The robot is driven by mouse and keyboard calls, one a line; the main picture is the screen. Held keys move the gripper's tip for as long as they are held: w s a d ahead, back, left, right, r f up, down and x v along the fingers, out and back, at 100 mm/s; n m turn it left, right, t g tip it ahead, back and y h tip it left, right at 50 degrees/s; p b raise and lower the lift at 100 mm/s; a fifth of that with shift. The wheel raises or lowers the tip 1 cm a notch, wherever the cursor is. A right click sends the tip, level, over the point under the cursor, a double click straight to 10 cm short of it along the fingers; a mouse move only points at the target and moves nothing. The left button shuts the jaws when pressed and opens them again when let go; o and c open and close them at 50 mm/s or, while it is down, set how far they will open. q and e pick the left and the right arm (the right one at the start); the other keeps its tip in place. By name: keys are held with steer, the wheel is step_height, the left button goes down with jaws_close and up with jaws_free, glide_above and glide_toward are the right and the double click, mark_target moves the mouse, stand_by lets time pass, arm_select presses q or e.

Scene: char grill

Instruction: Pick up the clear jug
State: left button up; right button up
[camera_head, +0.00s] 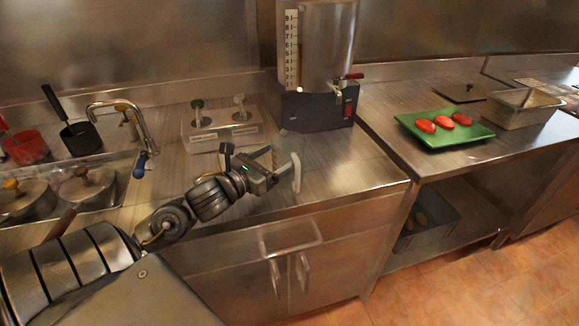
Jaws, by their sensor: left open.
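My left gripper (281,164) reaches in from the left over the steel counter (334,170), near its front edge. It is open, with its fingers pointing right. A pale, slightly curved upright strip (296,172) stands right at the fingertips. I cannot tell whether it is part of the gripper or the handle of the clear jug. The jug's clear body cannot be made out for certain against the shiny steel. My right gripper is not in view.
A steel dispenser (328,45) with a red-handled tap stands behind the gripper. A box with two pump tops (221,130) is to its left, and a sink faucet (130,115) further left. A green tray (445,131) with red patties lies on the right counter.

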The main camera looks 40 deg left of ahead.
mark_target(298, 144)
arm_select(q)
steer(key=shift+w+r+p, duration=0.1)
steer(key=shift+w+p, duration=0.2)
steer(key=shift+w, duration=0.1)
steer(key=w, duration=0.2)
steer(key=w+p, duration=0.1)
steer(key=shift+w+d, duration=0.2)
steer(key=shift+w, duration=0.15)
steer(key=shift+w+f, duration=0.25)
steer(key=shift+w, duration=0.15)
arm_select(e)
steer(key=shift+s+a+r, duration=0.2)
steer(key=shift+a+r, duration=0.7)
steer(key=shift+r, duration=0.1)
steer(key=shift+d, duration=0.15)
arm_select(q)
steer(key=c, duration=0.8)
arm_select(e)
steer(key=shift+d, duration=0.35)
arm_select(q)
steer(key=shift+p, duration=0.3)
